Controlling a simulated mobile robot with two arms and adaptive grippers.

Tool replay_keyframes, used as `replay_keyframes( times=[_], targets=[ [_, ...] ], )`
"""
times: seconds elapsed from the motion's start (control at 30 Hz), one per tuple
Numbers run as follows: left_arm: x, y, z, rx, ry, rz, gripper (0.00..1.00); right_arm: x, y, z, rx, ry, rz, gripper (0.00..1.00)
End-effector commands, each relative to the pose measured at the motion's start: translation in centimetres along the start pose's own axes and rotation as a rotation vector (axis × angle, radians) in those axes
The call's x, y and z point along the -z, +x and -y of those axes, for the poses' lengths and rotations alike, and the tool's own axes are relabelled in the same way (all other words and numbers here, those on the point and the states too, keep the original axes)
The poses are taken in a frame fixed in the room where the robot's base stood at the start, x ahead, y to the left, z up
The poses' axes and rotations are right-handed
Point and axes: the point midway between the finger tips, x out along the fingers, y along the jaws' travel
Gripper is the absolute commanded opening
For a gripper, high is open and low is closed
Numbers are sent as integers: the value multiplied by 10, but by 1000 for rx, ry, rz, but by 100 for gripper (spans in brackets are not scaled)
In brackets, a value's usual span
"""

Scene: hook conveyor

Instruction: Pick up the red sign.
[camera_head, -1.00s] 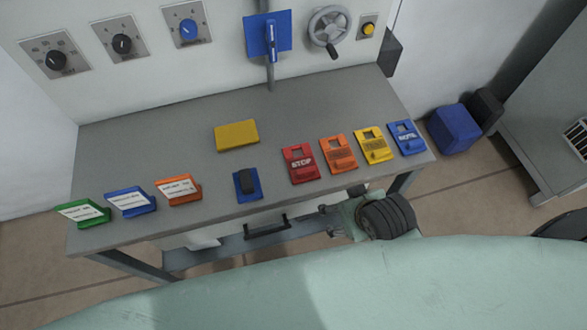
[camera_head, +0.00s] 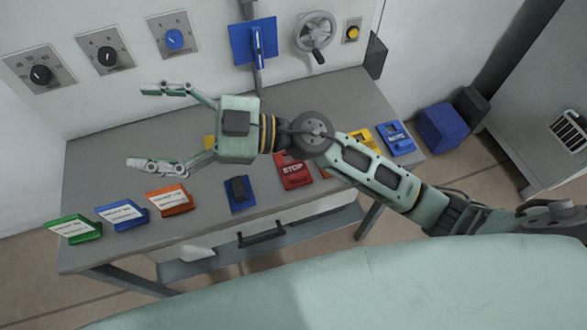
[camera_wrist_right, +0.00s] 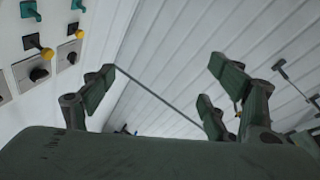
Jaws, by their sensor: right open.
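The red sign (camera_head: 293,174), lettered STOP, lies on the grey table (camera_head: 105,165) in the head view. My right arm crosses above it and hides its upper part. My right gripper (camera_head: 148,127) is open and empty, its fingers pointing left over the table's left part. It is to the left of the red sign and apart from it. In the right wrist view the open fingers (camera_wrist_right: 158,88) have nothing between them. My left gripper is not in view.
A blue sign (camera_head: 396,138) and a yellow one (camera_head: 364,138) stand right of the red sign. A blue switch (camera_head: 240,195) is to its left. Green (camera_head: 74,229), blue (camera_head: 122,214) and orange (camera_head: 169,199) labelled blocks line the front left edge. A wall panel with knobs rises behind.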

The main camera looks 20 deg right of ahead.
Motion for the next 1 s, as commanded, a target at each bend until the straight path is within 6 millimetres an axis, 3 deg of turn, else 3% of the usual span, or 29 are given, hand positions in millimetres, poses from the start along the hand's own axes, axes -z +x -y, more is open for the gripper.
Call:
replay_keyframes(
  times=[0.1, 0.2, 0.3, 0.43, 0.5, 0.6, 0.7, 1.0],
  targets=[
    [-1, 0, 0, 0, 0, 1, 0, -41, -7, 50, 308, -6, 181, 80],
    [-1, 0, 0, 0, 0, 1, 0, -89, -37, 76, 515, 9, 415, 80],
    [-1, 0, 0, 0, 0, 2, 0, -138, -88, 79, 654, 34, 714, 80],
    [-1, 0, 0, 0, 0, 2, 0, -183, -166, 52, 710, 68, 1133, 80],
    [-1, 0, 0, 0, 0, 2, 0, -195, -205, 31, 691, 86, 1331, 80],
    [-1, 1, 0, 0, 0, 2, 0, -200, -247, 6, 641, 103, 1543, 80],
    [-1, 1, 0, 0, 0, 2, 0, -199, -270, -9, 598, 115, 1663, 80],
    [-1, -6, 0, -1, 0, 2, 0, -220, -284, -4, 583, 123, 1710, 80]
  ],
)
